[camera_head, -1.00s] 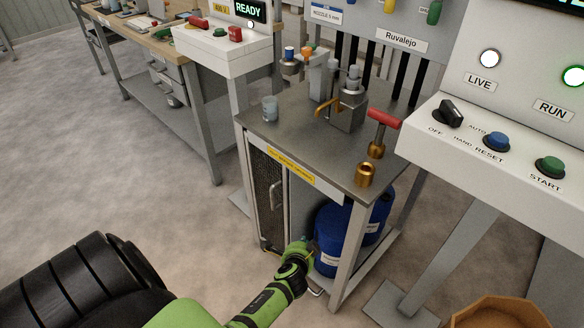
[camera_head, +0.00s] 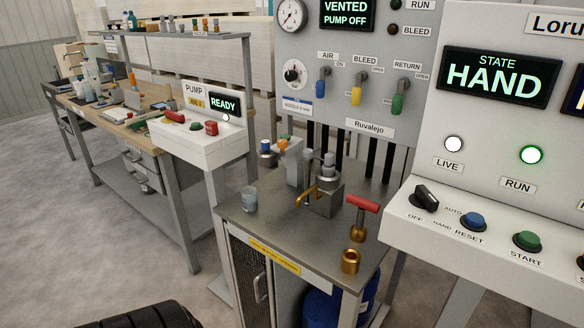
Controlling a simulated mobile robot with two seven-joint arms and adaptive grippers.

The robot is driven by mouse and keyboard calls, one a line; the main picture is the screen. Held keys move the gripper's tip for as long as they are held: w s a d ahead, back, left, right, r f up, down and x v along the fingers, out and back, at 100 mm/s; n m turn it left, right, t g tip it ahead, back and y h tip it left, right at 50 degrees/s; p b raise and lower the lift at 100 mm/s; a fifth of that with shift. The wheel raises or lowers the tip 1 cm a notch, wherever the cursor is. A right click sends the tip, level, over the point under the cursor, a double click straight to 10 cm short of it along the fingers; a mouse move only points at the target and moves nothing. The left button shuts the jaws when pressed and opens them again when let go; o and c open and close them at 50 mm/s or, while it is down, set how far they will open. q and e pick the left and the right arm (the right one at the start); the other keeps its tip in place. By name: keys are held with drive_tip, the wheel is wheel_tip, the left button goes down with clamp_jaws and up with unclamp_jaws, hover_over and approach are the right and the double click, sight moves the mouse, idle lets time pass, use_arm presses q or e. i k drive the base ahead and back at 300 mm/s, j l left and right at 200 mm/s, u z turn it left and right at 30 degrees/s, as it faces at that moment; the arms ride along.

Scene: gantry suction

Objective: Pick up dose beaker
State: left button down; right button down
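A small grey-blue translucent beaker (camera_head: 249,199), which looks like the dose beaker, stands upright on the left part of the grey metal cabinet top (camera_head: 275,232). Nothing touches it and its near side is fully visible. Neither of my grippers shows in this view, so I cannot see how far they are from the beaker.
Right of the beaker stand a metal fixture with a brass spout (camera_head: 326,198), a red T-handle (camera_head: 362,203) and a brass socket (camera_head: 350,261). Control consoles flank the cabinet: a white pump box (camera_head: 190,140) at left and a button panel (camera_head: 500,228) at right.

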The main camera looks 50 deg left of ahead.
sight(250, 200)
drive_tip(key=k+j+z, duration=0.1)
drive_tip(key=j, duration=0.3)
drive_tip(key=j+z, duration=0.1)
drive_tip(key=j, duration=0.3)
drive_tip(key=k+j+z, duration=0.1)
drive_tip(key=j, duration=0.3)
drive_tip(key=k+j+z, duration=0.15)
drive_tip(key=j, duration=0.2)
drive_tip(key=k+j+z, duration=0.1)
drive_tip(key=j, duration=0.3)
drive_tip(key=k+j+z, duration=0.1)
drive_tip(key=k+j, duration=0.15)
drive_tip(key=j, duration=0.1)
